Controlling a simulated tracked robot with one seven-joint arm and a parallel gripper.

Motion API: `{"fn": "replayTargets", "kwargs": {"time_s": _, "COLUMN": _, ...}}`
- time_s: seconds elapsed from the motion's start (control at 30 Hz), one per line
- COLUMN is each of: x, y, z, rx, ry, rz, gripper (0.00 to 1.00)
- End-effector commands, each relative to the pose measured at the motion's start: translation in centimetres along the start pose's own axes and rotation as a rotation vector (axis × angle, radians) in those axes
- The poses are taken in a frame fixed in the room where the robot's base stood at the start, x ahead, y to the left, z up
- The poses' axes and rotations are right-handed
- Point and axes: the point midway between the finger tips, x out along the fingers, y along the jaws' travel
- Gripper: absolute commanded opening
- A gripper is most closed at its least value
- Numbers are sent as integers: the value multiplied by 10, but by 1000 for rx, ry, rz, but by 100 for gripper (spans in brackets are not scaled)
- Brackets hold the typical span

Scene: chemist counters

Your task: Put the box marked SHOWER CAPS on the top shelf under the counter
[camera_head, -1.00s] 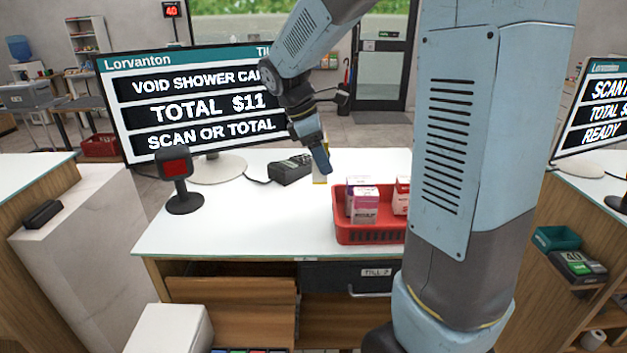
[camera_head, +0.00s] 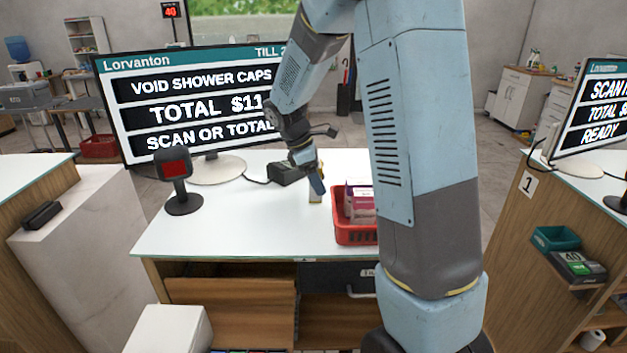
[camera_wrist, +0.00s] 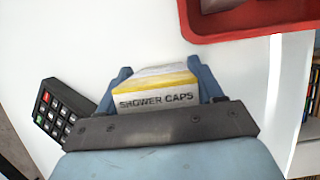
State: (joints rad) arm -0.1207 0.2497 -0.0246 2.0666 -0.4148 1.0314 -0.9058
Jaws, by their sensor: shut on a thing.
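The box marked SHOWER CAPS (camera_wrist: 156,92), white and yellow, is between the two fingers of my gripper (camera_wrist: 160,88) in the wrist view, its lettering readable. My gripper is shut on it. In the head view my gripper (camera_head: 317,187) is above the white counter top (camera_head: 240,215), left of the red basket, and the box (camera_head: 315,193) is mostly hidden behind it. Below the counter top, at the front, is an open wooden shelf space (camera_head: 330,315) under the black till drawer. A wooden panel (camera_head: 230,310) is left of it.
A red basket (camera_head: 354,235) with several small boxes stands on the counter, partly behind my arm. A card terminal (camera_head: 287,173), a scanner (camera_head: 177,180) and a till screen (camera_head: 195,105) stand further left. A white block (camera_head: 168,328) is at the front left. The counter's front middle is clear.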

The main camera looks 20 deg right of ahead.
Motion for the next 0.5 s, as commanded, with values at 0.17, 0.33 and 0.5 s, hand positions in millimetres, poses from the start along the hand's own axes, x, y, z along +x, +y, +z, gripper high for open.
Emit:
{"fn": "replayTargets", "kwargs": {"time_s": 0.17, "x": 1, "y": 0, "z": -1, "rx": 0, "ry": 0, "rz": 1, "gripper": 34}}
{"fn": "replayTargets", "kwargs": {"time_s": 0.33, "x": 3, "y": 0, "z": -2, "rx": 0, "ry": 0, "rz": 1, "gripper": 34}}
{"fn": "replayTargets", "kwargs": {"time_s": 0.5, "x": 2, "y": 0, "z": -1, "rx": -1, "ry": 0, "rz": 1, "gripper": 82}}
